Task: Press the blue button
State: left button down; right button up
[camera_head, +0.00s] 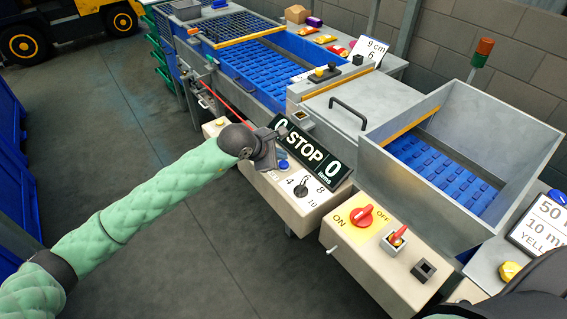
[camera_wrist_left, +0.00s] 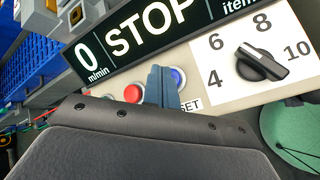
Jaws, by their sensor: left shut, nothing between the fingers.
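The blue button (camera_head: 284,164) is on the beige control box, below the STOP display. In the left wrist view the blue button (camera_wrist_left: 179,77) shows just right of my fingers, partly hidden by them. A red button (camera_wrist_left: 133,93) lies to their left. My left gripper (camera_head: 281,153) is shut and empty, with its fingertips over the panel close to the blue button. The fingers also show in the left wrist view (camera_wrist_left: 162,85). I cannot tell whether they touch the button. My right gripper is not in view.
The STOP display (camera_head: 305,150) stands tilted just behind the buttons. A black dial (camera_head: 301,187) is to their right. A second box holds a red ON/OFF switch (camera_head: 362,215). The machine has a metal hopper (camera_head: 510,140) and a blue conveyor (camera_head: 257,75).

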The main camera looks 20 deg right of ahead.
aim_at(280, 165)
pick_arm(q)
jog(key=shift+r, duration=2.5)
